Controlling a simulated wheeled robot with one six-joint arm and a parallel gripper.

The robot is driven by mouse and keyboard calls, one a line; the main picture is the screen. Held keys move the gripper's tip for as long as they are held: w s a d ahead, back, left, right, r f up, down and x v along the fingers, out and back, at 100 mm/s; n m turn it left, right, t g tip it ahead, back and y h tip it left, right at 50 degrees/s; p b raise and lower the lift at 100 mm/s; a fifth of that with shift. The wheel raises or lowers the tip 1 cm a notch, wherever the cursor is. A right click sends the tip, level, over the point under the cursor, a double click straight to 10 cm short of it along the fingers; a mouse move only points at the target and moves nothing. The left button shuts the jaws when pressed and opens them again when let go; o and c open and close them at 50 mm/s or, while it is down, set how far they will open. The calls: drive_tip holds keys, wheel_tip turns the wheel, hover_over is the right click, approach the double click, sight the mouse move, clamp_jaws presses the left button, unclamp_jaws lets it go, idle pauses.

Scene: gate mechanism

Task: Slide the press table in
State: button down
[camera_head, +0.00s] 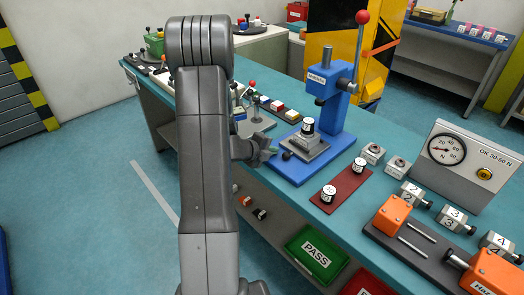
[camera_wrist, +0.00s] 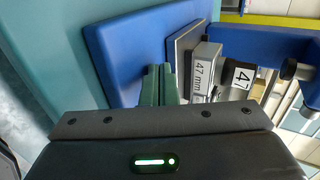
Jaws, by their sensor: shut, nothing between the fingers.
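The blue press (camera_head: 341,120) stands on the teal bench, with a lever tipped by a red ball. Its press table, a grey plate (camera_head: 313,152), lies on the blue base (camera_head: 297,172) and carries a grey block and a white-and-black cylinder (camera_head: 308,126). In the wrist view the plate (camera_wrist: 179,50) stands beside a block labelled 47 mm (camera_wrist: 204,72) and the cylinder (camera_wrist: 241,76). My gripper (camera_head: 271,149) is at the left side of the base, close to the plate. Its green fingers (camera_wrist: 159,84) are shut and empty; contact with the plate cannot be told.
A dark red strip (camera_head: 341,187) with two cylinders lies in front of the press. A gauge box (camera_head: 466,165) and orange clamps (camera_head: 392,214) stand at the right. Small coloured blocks (camera_head: 277,106) lie behind my gripper. A green PASS bin (camera_head: 316,253) sits below the bench.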

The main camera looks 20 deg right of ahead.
sight(289, 140)
drive_tip(key=shift+w+d+r, duration=0.1)
drive_tip(key=shift+w+d, duration=0.15)
drive_tip(key=shift+d, duration=0.35)
drive_tip(key=shift+w+d, duration=0.25)
drive_tip(key=shift+d, duration=0.35)
drive_tip(key=d, duration=0.1)
drive_tip(key=w+d, duration=0.1)
drive_tip(key=d, duration=0.1)
drive_tip(key=w+d+p, duration=0.1)
drive_tip(key=d, duration=0.1)
drive_tip(key=shift+r, duration=0.1)
